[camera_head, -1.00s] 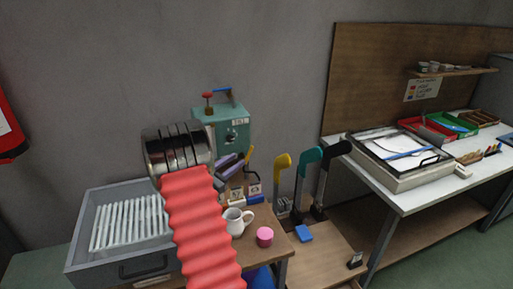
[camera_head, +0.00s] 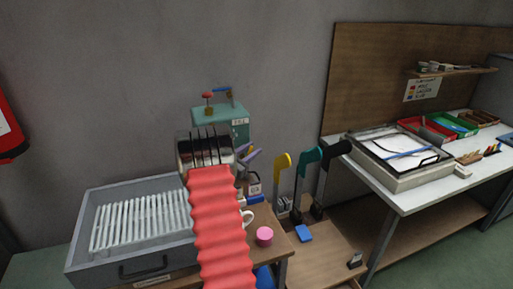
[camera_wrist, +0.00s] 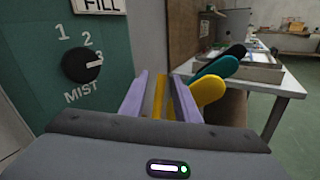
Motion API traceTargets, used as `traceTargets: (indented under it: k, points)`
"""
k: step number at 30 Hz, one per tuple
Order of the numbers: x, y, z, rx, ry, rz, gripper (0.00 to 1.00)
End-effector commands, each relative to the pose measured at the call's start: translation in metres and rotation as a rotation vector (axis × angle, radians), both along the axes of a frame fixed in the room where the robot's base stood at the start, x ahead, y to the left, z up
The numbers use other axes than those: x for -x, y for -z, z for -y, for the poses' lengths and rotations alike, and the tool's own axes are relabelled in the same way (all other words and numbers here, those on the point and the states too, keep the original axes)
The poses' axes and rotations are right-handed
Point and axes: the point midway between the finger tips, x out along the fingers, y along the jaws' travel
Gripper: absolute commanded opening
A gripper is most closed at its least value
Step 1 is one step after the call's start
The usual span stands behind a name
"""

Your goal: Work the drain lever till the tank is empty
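The tank is a teal box (camera_head: 220,113) against the back wall; the wrist view shows its front (camera_wrist: 85,65) close up, with a "MIST" dial (camera_wrist: 81,65) and part of a "FILL" label. A red-handled lever (camera_head: 208,97) and a blue-handled one (camera_head: 222,90) stand on top. My gripper (camera_head: 249,155) is just below and in front of the tank's right side. Its purple fingers (camera_wrist: 159,98) stand apart in the wrist view, with a narrow yellow bar (camera_wrist: 159,96) between them. I cannot tell whether they touch it. No water level shows.
Yellow (camera_head: 282,163), teal (camera_head: 309,158) and black (camera_head: 337,149) paddle-shaped forms stand to the right. A white mug (camera_head: 248,217), partly hidden by my arm, and a pink cup (camera_head: 264,236) sit on the wooden bench. A grey tray (camera_head: 100,252) holds white rods.

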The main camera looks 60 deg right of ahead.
Motion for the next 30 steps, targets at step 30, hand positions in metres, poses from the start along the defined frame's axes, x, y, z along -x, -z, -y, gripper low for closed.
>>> traceTargets:
  k: [30]
  points:
    - [0.006,0.0,0.028,-0.001,-0.001,0.0,0.0]
